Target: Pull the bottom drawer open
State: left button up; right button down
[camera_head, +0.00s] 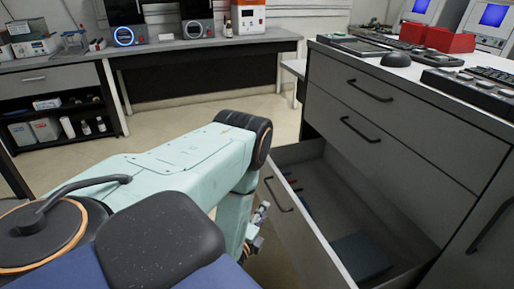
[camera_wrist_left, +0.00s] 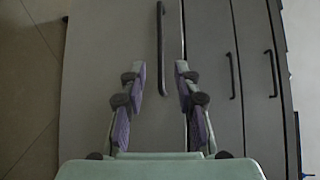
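The bottom drawer (camera_head: 302,232) of the grey cabinet is out, its inside showing in the head view. Its dark bar handle (camera_head: 279,196) is on the front face. My left gripper (camera_head: 256,224) is just in front of that face, beside the handle, mostly hidden by my mint-green arm. In the left wrist view my left gripper (camera_wrist_left: 160,72) is open, its purple-padded fingers apart. The handle (camera_wrist_left: 160,45) runs up the picture ahead of them, its lower end appearing between the fingers. Contact cannot be told. My right gripper is not in view.
Inside the drawer lie a dark box (camera_head: 361,256) and small coloured items. Two shut drawers (camera_head: 375,118) are above it. The worktop holds a red bin (camera_head: 450,40) and keyboards. A bench (camera_head: 190,45) stands at the back. Floor (camera_head: 170,122) between is clear.

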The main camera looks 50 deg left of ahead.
pick_arm(q)
jog(key=shift+v, duration=1.85)
jog(key=s+d+f+n+g+h, duration=0.4)
jog(key=s+d+f+n+g, duration=0.4)
jog(key=f+n, duration=0.3)
jog(key=s+d+r+n+g+h, duration=0.1)
jog(key=s+d+r+n+g, duration=0.1)
jog(key=s+d, duration=0.3)
jog(key=s+d+r+n+g+h, duration=0.1)
jog(key=s+d+r+n+g, duration=0.1)
jog(key=s+d+g, duration=0.3)
jog(key=s+r, duration=0.1)
jog(key=s, duration=0.2)
jog(key=shift+s+d+r+h, duration=0.25)
jog(key=shift+s+r+h, duration=0.05)
jog(key=shift+s+r, duration=0.1)
